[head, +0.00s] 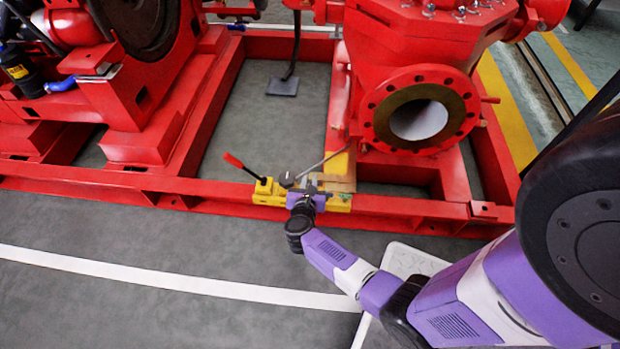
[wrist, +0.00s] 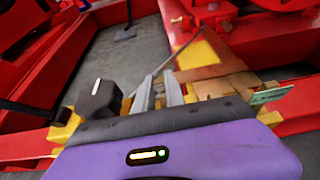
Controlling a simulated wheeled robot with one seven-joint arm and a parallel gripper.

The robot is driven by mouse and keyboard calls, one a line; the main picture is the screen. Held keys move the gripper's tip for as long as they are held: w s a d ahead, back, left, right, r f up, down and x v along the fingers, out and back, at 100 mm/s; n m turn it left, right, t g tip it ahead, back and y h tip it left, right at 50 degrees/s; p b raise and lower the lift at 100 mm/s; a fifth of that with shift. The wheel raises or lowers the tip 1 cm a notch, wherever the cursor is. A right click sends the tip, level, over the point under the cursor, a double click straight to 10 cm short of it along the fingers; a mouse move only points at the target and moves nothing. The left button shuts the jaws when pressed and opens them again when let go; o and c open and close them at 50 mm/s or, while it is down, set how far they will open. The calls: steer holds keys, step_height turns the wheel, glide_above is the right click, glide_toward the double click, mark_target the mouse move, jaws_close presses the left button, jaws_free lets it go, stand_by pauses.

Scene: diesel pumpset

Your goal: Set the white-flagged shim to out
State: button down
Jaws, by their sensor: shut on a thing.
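My gripper (head: 309,184) is at the yellow fixture (head: 265,191) on the front rail of the red frame. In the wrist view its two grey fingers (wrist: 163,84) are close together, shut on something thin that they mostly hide. A thin grey rod (wrist: 187,51) runs from near the fingertips toward the upper right; I cannot tell whether it is held. Flat tan plates (wrist: 207,88), possibly shims, lie right of the fingers beside a yellow block (wrist: 203,53). A small green tag (wrist: 271,95) stands at the far right. I cannot make out a white flag.
A black knob with a white mark (wrist: 100,99) stands just left of the fingers. A red-handled lever (head: 234,161) rises at the fixture's left end. The red pump flange (head: 375,113) is close behind on the right.

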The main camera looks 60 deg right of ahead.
steer(key=a, duration=0.1)
steer(key=s+a, duration=0.1)
steer(key=a, duration=0.1)
steer(key=shift+a, duration=0.15)
steer(key=c, duration=1.4)
jaws_free()
steer(key=p+v, duration=0.3)
steer(key=v, duration=0.4)
steer(key=shift+s+a+r, duration=0.15)
steer(key=shift+s+a, duration=0.05)
steer(key=shift+a, duration=0.1)
